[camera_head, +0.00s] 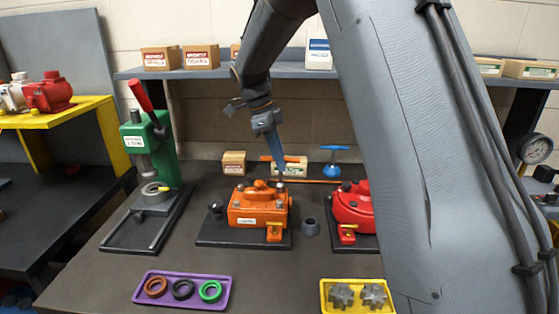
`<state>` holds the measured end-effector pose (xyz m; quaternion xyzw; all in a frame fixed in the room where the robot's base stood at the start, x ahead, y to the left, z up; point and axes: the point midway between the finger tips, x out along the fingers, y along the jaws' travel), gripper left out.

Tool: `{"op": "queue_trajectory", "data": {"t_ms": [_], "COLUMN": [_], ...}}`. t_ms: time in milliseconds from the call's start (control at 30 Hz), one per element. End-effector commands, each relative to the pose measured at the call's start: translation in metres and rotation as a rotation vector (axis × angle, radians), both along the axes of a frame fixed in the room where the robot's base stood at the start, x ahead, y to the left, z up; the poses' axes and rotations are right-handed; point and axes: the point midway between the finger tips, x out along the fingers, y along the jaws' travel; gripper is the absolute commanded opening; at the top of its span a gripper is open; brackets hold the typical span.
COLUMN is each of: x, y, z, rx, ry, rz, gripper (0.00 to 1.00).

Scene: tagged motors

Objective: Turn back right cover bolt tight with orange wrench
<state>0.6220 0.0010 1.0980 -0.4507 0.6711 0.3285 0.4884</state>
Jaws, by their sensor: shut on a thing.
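The orange motor (243,216) sits on a dark base plate at the middle of the bench. My gripper (281,174) reaches down from above to the back right corner of its cover. A thin orange bar, which looks like the orange wrench (312,181), runs from the fingertips to the right, roughly level. My gripper is shut on the wrench near its left end. A grey bolt-like piece (281,187) shows just under the fingertips at the cover's back right. How the wrench head sits on the bolt is too small to tell.
A green press (150,150) stands left. A blue-handled valve (331,165) and small boxes (234,162) are behind. Purple (181,304) and yellow trays (325,306) lie in front.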

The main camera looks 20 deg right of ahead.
Motion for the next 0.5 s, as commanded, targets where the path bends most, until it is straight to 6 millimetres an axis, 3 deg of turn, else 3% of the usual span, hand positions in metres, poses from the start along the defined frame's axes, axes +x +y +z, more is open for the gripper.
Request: {"op": "queue_trajectory", "data": {"t_ms": [100, 333, 500], "x": [0.0, 0.0, 0.0], "y": [0.001, 0.001, 0.001], "z": [-0.001, 0.001, 0.014], "rx": [0.001, 0.003, 0.003], "ry": [0.0, -0.002, -0.002], "rz": [-0.065, 0.046, 0.046], "gripper": [0.0, 0.0, 0.0]}}
